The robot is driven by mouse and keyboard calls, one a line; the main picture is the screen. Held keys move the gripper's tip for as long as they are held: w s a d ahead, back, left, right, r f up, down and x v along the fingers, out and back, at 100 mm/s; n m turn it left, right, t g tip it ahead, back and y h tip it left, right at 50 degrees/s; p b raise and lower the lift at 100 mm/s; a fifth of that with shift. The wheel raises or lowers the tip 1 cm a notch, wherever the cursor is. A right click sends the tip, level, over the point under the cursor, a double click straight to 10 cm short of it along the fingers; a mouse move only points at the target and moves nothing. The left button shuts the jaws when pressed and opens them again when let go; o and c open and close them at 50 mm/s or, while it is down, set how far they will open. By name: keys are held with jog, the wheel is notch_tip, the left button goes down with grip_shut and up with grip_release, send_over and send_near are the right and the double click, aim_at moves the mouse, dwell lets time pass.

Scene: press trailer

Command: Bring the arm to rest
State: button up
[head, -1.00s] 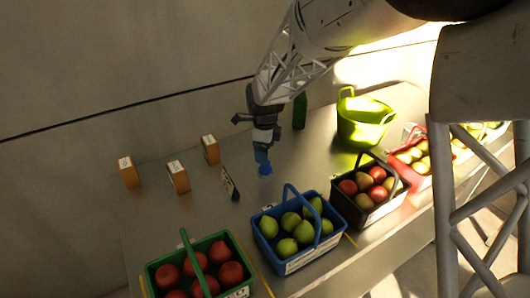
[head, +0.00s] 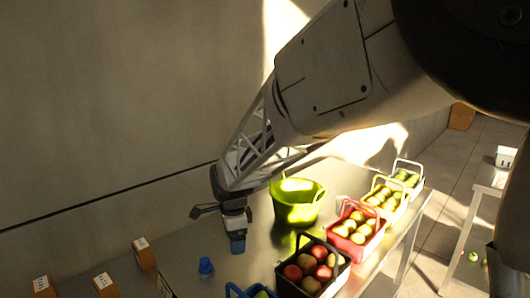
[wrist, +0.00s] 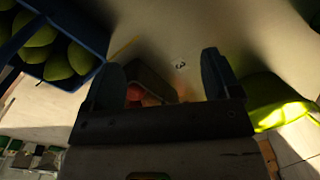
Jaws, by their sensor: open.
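My gripper (head: 238,246) hangs fingers-down over the grey table (head: 258,262), with blue at its fingertips. It is to the right of a small blue object (head: 205,266) standing on the table, apart from it. In the wrist view the two fingers of my gripper (wrist: 162,82) are spread, with nothing seen held between them. Beyond them the dark basket of reddish fruit (wrist: 152,72) shows partly. The exact height of the fingertips above the table is hard to tell.
A green tub (head: 298,215) stands right of my gripper. The dark fruit basket (head: 335,285) is in front, with a red basket (head: 338,249) farther right. Small boxes (head: 145,254) stand at left. A blue basket of green fruit (wrist: 98,45) is left in the wrist view.

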jog(key=s+d+r+n+t, duration=0.1)
jog(key=s+d+r+n, duration=0.3)
jog(key=s+d, duration=0.4)
jog(key=s+d+r+n, duration=0.35)
jog(key=s+d, duration=0.25)
jog(key=d, duration=0.3)
jog(key=s+d+n+t, duration=0.1)
jog(key=s+d+n, duration=0.5)
jog(key=s+d, duration=0.4)
jog(key=shift+s+r+n, duration=0.25)
jog(key=shift+s+n, duration=0.1)
jog(key=shift+s, duration=2.7)
dwell(2.2)
